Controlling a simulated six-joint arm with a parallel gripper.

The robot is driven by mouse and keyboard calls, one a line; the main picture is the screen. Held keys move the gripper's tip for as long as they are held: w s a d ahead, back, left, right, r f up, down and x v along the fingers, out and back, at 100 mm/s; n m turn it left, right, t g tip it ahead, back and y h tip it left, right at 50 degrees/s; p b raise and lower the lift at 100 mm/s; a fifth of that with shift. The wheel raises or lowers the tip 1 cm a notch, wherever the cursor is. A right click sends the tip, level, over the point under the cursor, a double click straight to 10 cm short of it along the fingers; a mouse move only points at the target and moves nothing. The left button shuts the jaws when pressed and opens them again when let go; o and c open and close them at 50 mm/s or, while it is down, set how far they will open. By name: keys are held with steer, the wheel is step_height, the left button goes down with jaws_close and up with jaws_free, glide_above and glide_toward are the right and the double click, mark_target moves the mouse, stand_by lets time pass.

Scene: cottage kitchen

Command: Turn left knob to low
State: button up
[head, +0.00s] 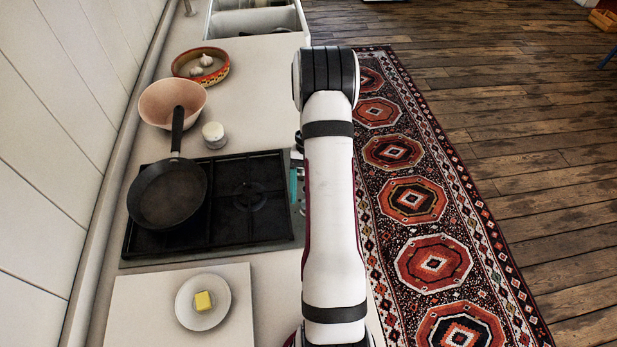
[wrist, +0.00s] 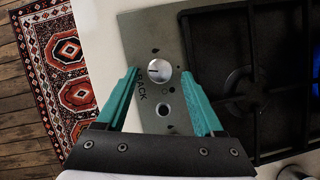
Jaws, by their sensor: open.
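In the wrist view a round silver knob (wrist: 159,70) sits on the steel control strip, with a short dark mark on its left side. My gripper (wrist: 160,75) is open, its two teal fingertips on either side of the knob with gaps; I cannot tell how far above the strip they are. A smaller round fitting (wrist: 163,109) lies below the knob, near the word BACK. In the head view my arm hides the knobs, and only a bit of teal finger shows beside the hob (head: 247,238).
A dark pan (head: 167,195) stands on the hob's left side; the right burner (head: 249,196) is bare. Blue flame (wrist: 316,68) shows at the wrist view's right edge. A jar (head: 213,134), a pink bowl (head: 158,101) and a butter plate (head: 187,316) stand around the hob.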

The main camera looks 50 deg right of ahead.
steer(key=v, duration=1.5)
steer(key=shift+r, duration=0.15)
